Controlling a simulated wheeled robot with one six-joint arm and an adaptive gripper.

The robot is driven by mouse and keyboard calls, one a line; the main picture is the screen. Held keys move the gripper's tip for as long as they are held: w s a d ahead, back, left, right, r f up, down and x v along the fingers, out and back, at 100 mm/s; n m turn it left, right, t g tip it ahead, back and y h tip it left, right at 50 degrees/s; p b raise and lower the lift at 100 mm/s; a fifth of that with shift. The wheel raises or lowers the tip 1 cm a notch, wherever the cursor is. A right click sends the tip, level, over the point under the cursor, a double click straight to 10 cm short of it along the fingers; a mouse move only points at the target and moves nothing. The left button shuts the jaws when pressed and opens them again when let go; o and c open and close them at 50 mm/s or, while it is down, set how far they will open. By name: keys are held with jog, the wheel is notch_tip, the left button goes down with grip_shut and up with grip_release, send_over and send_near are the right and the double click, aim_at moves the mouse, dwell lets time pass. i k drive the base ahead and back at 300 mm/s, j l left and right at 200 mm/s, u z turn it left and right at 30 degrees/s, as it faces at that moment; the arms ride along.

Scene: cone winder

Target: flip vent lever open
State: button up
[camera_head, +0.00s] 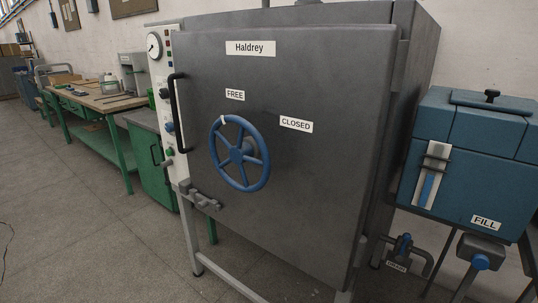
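No lever labelled as a vent shows, so I cannot tell which part is the vent lever. A large grey steamer door (300,180) marked Haldrey fills the middle. A blue handwheel (238,153) sits on it between labels FREE and CLOSED, its white mark near the top left. A narrow control panel (163,85) stands left of the door, with a gauge, small lights, knobs and a small grey fitting (168,163) low down. My gripper is out of view.
A blue tank (465,160) labelled FILL stands at the right, with a blue-knobbed fitting (480,262) below it. A black door handle (178,112) juts out at the door's left. Green-legged workbenches (95,100) line the left wall.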

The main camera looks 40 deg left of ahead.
aim_at(166, 174)
jog(key=u, duration=2.15)
jog(key=i+j+z, duration=0.15)
jog(key=i+j, duration=0.55)
jog(key=i, duration=0.15)
jog(key=i+j+z, duration=0.15)
jog(key=i+j, duration=0.6)
jog(key=i+j+z, duration=0.2)
jog(key=i+j, duration=0.55)
jog(key=j, duration=0.15)
